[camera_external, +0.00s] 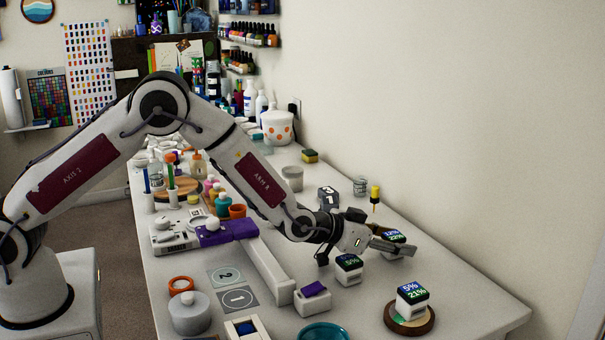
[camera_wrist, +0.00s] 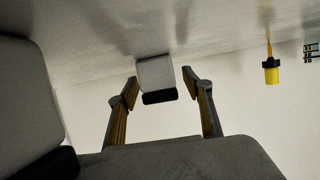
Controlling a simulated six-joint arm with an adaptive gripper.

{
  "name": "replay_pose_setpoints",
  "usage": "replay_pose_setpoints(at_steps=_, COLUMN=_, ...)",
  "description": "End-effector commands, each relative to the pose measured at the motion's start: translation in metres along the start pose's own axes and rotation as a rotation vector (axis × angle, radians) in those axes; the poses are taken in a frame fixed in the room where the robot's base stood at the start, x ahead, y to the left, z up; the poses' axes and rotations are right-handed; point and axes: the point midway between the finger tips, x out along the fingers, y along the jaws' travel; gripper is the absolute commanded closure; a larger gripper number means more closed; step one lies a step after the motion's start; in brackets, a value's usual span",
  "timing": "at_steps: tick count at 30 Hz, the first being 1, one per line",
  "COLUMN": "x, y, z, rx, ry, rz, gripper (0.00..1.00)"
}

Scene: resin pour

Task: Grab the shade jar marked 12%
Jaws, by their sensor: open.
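A small white jar with a dark display top (camera_external: 393,235) stands on the right part of the bench; its top reads what looks like 12% over 22%. My gripper (camera_external: 408,249) is open beside this jar, and its fingers hide part of the jar's body. In the wrist view a white jar with a dark top (camera_wrist: 155,73) sits between and just beyond my open fingertips (camera_wrist: 161,83); a grip on it does not show. A third jar marked 5% and 21% (camera_external: 411,305) is at the front right.
The third jar stands on a round wooden coaster (camera_external: 392,323). A yellow-topped tool (camera_external: 375,192) stands behind my gripper and shows in the wrist view (camera_wrist: 271,72). A purple-topped white box (camera_external: 313,304) is left of the jars. Bare bench lies to their right.

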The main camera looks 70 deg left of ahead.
Motion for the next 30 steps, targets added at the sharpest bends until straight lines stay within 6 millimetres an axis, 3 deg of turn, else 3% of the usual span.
replay_pose_setpoints(at_steps=4, x=0.0, y=0.0, z=0.0, rx=0.0, ry=0.0, rz=0.0, gripper=0.53)
replay_pose_setpoints(at_steps=9, x=0.0, y=0.0, z=0.0, rx=0.0, ry=0.0, rz=0.0, gripper=0.94)
replay_pose_setpoints(at_steps=22, x=-0.001, y=0.0, z=-0.004, rx=0.0, ry=0.002, rz=0.0, gripper=0.94)
replay_pose_setpoints(at_steps=30, x=-0.009, y=0.0, z=-0.024, rx=-0.001, ry=0.004, rz=0.0, gripper=0.94)
